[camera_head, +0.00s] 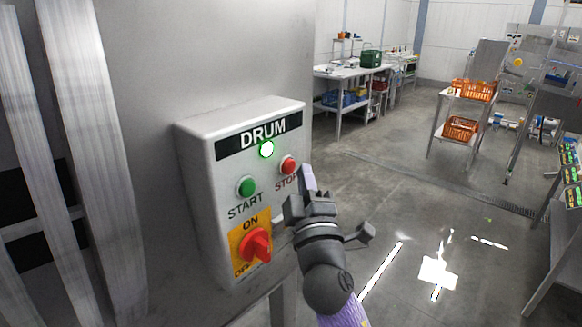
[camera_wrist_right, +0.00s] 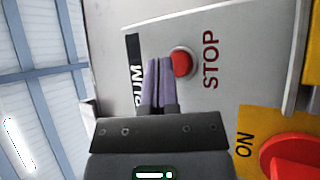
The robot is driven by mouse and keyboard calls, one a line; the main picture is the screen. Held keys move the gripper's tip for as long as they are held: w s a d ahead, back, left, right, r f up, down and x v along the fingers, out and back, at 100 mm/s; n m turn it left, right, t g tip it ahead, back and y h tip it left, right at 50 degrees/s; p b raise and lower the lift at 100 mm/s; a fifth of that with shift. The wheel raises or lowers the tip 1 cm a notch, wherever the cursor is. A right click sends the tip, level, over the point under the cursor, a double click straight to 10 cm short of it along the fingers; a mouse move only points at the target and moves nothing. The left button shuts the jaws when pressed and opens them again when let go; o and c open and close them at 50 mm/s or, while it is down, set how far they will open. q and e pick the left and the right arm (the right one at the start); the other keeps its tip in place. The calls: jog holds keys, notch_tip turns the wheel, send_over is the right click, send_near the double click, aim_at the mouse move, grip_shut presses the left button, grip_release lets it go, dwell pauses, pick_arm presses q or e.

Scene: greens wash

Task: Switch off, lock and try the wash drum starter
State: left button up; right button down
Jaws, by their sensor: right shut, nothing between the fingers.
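The DRUM starter box (camera_head: 222,180) is fixed to a grey cabinet in the head view. Its green lamp (camera_head: 266,149) is lit. The green START button (camera_head: 246,187) and red STOP button (camera_head: 289,165) sit below the lamp. The red rotary switch (camera_head: 256,245) on its yellow plate (camera_head: 238,243) is near the box's bottom; its exact setting is unclear. My right gripper (camera_head: 307,178) is shut and empty, its tips beside the STOP button. In the wrist view the shut fingers (camera_wrist_right: 157,80) are close to the STOP button (camera_wrist_right: 182,62); contact cannot be told. No lock is visible.
A work table (camera_head: 340,73) with a green crate (camera_head: 371,58) stands at the back. A rack with orange crates (camera_head: 461,127) stands at the right, and another bench (camera_head: 563,240) at the right edge. The floor (camera_head: 390,200) between is clear.

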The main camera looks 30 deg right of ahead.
jog(key=shift+w+a, duration=0.1)
jog(key=shift+w, duration=0.05)
jog(key=shift+w+a, duration=0.1)
jog(key=shift+w, duration=0.15)
pick_arm(q)
jog(key=shift+a+f, duration=0.1)
jog(key=shift+a, duration=0.35)
